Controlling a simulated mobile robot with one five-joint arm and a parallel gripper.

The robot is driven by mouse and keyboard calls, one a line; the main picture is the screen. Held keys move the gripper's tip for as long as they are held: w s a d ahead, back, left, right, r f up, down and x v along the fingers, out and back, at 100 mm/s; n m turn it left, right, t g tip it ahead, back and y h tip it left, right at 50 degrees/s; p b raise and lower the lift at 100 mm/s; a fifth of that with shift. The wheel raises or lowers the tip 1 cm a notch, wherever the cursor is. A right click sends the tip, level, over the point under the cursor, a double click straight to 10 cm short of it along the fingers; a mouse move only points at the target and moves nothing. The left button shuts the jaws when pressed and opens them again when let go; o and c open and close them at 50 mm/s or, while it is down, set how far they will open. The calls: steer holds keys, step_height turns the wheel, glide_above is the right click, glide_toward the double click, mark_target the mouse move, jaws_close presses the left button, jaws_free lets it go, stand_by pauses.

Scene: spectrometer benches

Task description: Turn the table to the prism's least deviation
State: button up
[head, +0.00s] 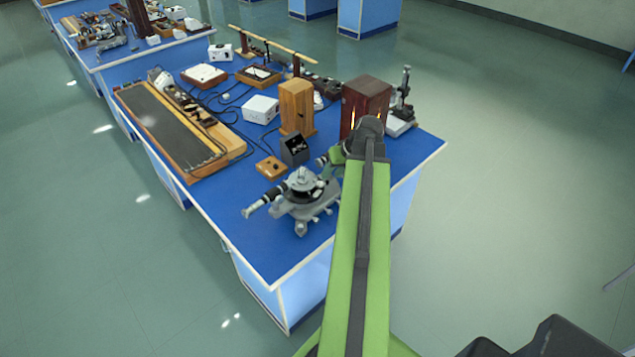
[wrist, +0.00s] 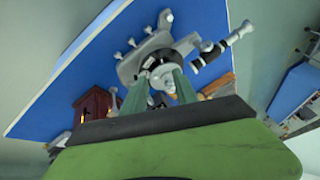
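The grey spectrometer (head: 298,208) stands at the near corner of the blue bench, with a dark round plate and a small pale grey top at its centre (head: 303,180). One black-and-silver tube (head: 262,199) points to the left. In the wrist view the spectrometer (wrist: 140,62) appears upside down, with its tube (wrist: 222,48) at the upper right. My gripper (wrist: 161,74) shows two grey-green fingers, apart, over the instrument's round centre. I cannot tell whether they touch it. The prism cannot be made out. In the head view my arm hides part of the right side.
A dark box (head: 277,169) and a small wooden block sit behind the spectrometer. A tall wooden box (head: 296,106) and a dark red-brown cabinet (head: 364,103) stand farther back. A long wooden-framed board (head: 172,130) lies at left. Floor is clear around the bench.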

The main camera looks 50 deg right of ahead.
mark_target(312, 197)
steer(key=b+x, duration=1.6)
steer(key=x, duration=0.1)
steer(key=shift+w+f, duration=0.15)
steer(key=shift+f, duration=0.15)
steer(key=shift+c, duration=0.2)
jaws_close()
stand_by(0.4)
